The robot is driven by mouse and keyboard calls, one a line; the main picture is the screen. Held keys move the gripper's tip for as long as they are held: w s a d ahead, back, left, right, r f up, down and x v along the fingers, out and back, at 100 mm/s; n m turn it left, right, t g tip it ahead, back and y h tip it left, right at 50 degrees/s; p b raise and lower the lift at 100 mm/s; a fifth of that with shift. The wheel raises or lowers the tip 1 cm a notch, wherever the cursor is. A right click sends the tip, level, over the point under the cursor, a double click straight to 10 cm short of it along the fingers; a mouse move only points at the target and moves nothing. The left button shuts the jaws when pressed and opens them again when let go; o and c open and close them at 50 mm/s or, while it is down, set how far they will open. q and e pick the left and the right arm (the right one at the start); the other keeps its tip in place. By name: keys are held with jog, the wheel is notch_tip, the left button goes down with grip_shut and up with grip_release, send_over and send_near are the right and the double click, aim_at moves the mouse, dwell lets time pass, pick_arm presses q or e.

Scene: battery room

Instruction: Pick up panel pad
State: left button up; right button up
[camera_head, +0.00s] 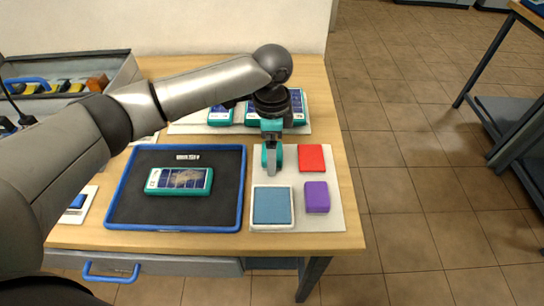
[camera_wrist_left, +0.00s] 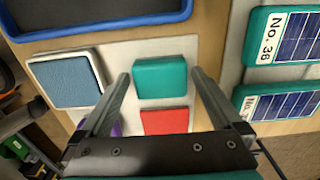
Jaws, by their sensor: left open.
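Several pads lie on a pale board (camera_head: 333,221) at the table's right. They are a red pad (camera_head: 311,157), a purple one (camera_head: 317,197), a blue one with a white border (camera_head: 272,205), and a teal one that shows clearly in the left wrist view (camera_wrist_left: 160,77). I cannot tell which of these is called the panel pad. My left gripper (camera_head: 272,166) points down over the back left of the board. In the left wrist view its open fingers stand either side of the teal pad, with nothing held. The gripper partly hides the teal pad in the head view. My right gripper is out of view.
A black tray with a blue rim (camera_head: 243,190) holds a teal-framed solar panel (camera_head: 180,181). More numbered panels (camera_head: 220,115) stand at the back on a pale board. A grey bin (camera_head: 122,72) with small parts is at the back left. Tiled floor (camera_head: 410,200) lies right of the table.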

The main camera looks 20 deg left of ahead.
pick_arm(q)
jog(key=shift+f, duration=0.3)
jog(key=shift+c, duration=0.4)
jog(key=shift+r, duration=0.1)
jog(key=c, duration=1.2)
jog(key=shift+o, duration=0.2)
notch_tip(320, 180, up, 20)
jog(key=p, duration=0.4)
